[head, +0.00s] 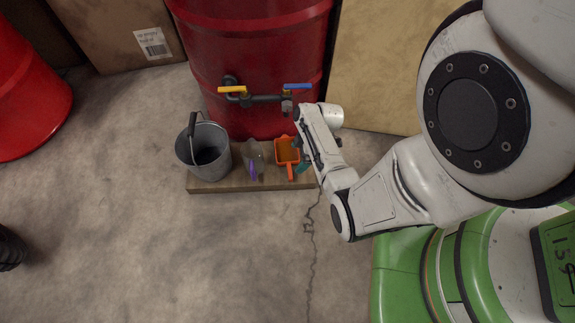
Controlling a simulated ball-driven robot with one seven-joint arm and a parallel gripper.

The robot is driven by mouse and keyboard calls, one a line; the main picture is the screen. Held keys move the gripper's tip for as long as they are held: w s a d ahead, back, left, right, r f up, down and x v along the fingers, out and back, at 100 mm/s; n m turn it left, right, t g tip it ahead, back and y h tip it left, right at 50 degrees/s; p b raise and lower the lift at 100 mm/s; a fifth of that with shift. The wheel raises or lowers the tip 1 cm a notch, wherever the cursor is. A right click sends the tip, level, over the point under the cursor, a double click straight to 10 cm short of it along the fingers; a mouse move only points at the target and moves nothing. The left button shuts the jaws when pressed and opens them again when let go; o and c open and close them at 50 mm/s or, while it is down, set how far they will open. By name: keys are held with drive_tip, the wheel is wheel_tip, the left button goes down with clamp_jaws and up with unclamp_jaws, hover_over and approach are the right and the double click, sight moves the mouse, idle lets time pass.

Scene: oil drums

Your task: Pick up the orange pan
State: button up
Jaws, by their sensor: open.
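The orange pan (287,149) is a small scoop-like tool with an orange handle pointing toward the front. It is at the right part of a low wooden board (225,187), in front of a red drum. My gripper (299,148) is at the pan's right side, close to its edge. Its jaws are open and partly hidden by my own arm. I cannot tell whether a finger touches the pan.
A grey bucket (204,158) and a grey scoop with a purple handle (254,160) stand left of the pan. A teal piece (303,167) shows right of it. The red drum (255,60) has pipes and valves (262,95) above. Concrete floor in front is clear.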

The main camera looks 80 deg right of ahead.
sight(291, 171)
drive_tip(key=shift+t, duration=0.3)
drive_tip(key=b+x, duration=0.2)
drive_tip(key=x, duration=0.2)
drive_tip(key=s+d+b+x, duration=0.1)
drive_tip(key=b+x, duration=0.2)
drive_tip(key=x, duration=0.1)
drive_tip(key=s+d+f+b+x, duration=0.1)
drive_tip(key=b+x, duration=0.2)
drive_tip(key=x, duration=0.1)
drive_tip(key=shift+w+f, duration=0.1)
drive_tip(key=shift+f, duration=0.2)
drive_tip(key=shift+r, duration=0.1)
drive_tip(key=c, duration=1.2)
